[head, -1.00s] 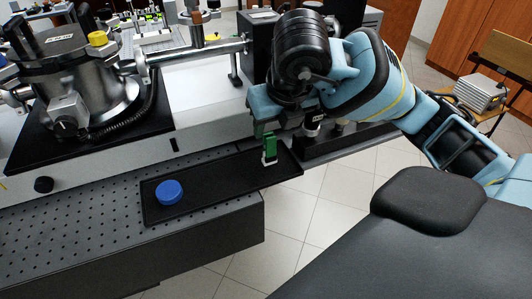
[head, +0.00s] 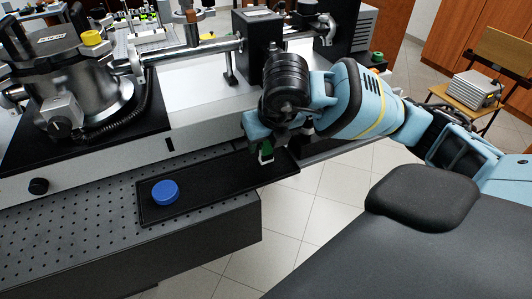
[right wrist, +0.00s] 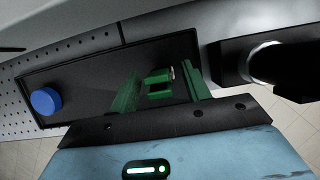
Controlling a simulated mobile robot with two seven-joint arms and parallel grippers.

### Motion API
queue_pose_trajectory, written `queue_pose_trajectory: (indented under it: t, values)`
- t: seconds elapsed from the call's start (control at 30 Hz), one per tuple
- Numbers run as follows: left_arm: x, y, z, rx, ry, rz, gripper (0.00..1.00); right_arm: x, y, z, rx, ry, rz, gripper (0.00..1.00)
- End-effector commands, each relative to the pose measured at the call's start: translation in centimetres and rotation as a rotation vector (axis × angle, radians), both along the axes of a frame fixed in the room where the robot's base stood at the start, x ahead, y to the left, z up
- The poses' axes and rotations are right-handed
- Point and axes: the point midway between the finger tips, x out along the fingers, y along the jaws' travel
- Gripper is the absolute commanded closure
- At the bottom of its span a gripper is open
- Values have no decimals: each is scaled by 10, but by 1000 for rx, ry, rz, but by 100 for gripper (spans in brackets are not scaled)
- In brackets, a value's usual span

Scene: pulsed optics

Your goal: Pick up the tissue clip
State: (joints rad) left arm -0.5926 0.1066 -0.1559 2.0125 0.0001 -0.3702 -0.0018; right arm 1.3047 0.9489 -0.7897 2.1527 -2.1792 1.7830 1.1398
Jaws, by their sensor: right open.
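The tissue clip (right wrist: 160,83) is a small green piece on the black tray. In the head view the green clip (head: 266,152) shows near the tray's right end, its upper part hidden by my right gripper. My right gripper (head: 268,137) is over it, pointing down. In the right wrist view the gripper (right wrist: 160,69) is open, with one green finger on each side of the clip and a gap on both sides. I cannot tell how far down the fingers reach. My left gripper is not in view.
A blue round cap (head: 165,192) lies at the left end of the black tray (head: 215,190). The tray lies on a perforated optical table (head: 90,215). A metal chamber (head: 75,80) stands at left. A dark fixture (right wrist: 270,60) is close beside the gripper on the right.

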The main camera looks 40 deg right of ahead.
Motion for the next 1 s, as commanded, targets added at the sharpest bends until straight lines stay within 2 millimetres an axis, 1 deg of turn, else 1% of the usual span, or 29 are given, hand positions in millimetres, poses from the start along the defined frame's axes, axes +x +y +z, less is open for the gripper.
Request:
queue_pose_trajectory:
  t: [0.27, 0.6, 0.63, 0.87, 1.0]
  values:
    - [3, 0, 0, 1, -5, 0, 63, 1, 0, -3, 0, -1, 0, 53]
    - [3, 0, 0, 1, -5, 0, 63, 1, 0, -2, 0, -1, 0, 97]
    - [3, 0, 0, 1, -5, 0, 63, 1, 0, -2, 0, -1, 0, 100]
    - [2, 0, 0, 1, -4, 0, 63, 1, 0, -2, 0, -1, 0, 100]
    - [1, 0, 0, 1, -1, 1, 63, 2, 0, 2, 0, -2, 0, 100]
